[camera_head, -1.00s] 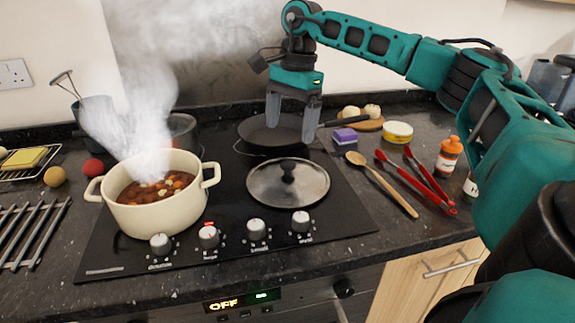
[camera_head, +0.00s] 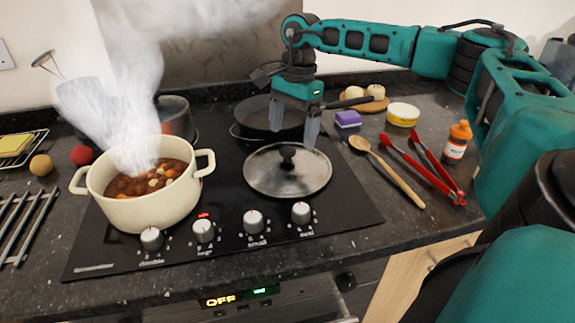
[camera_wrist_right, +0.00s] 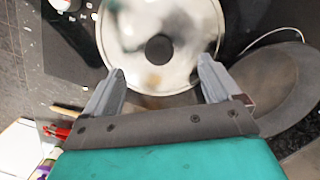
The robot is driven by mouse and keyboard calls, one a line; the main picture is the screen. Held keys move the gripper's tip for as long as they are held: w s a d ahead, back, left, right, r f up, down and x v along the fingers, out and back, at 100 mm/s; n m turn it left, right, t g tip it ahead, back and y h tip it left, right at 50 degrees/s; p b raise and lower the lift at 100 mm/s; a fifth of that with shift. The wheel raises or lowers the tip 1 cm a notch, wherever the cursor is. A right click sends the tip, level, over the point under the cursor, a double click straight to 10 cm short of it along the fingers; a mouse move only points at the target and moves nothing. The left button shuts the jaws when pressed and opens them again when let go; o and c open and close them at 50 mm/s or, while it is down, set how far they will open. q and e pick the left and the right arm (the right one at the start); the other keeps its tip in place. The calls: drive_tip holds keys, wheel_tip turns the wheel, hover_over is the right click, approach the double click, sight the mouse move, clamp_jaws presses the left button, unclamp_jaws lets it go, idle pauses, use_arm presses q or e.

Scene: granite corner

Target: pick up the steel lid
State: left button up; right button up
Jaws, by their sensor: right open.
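The steel lid (camera_head: 262,177) is round and shiny with a dark knob (camera_head: 287,154). It lies flat on the black cooktop, right of the cream pot. My right gripper (camera_head: 293,134) is open and empty, its fingers pointing down just behind the lid, near the knob. In the right wrist view the lid (camera_wrist_right: 185,66) is beyond the open fingertips of my right gripper (camera_wrist_right: 160,78), with the knob roughly between them and farther out. My left gripper does not show.
A steaming cream pot of stew (camera_head: 150,210) stands left of the lid. A dark frying pan (camera_head: 262,112) sits behind it. A purple sponge (camera_head: 348,118), wooden spoon (camera_head: 395,178) and red tongs (camera_head: 425,174) lie to the right. Control knobs line the cooktop front.

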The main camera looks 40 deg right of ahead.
sight(289, 150)
drive_tip(key=f, duration=0.2)
drive_tip(key=a+f, duration=0.1)
drive_tip(key=shift+s+a+f, duration=0.1)
drive_tip(key=shift+f, duration=0.85)
drive_tip(key=shift+c, duration=0.4)
drive_tip(key=shift+s+a+f, duration=0.1)
drive_tip(key=c, duration=1.6)
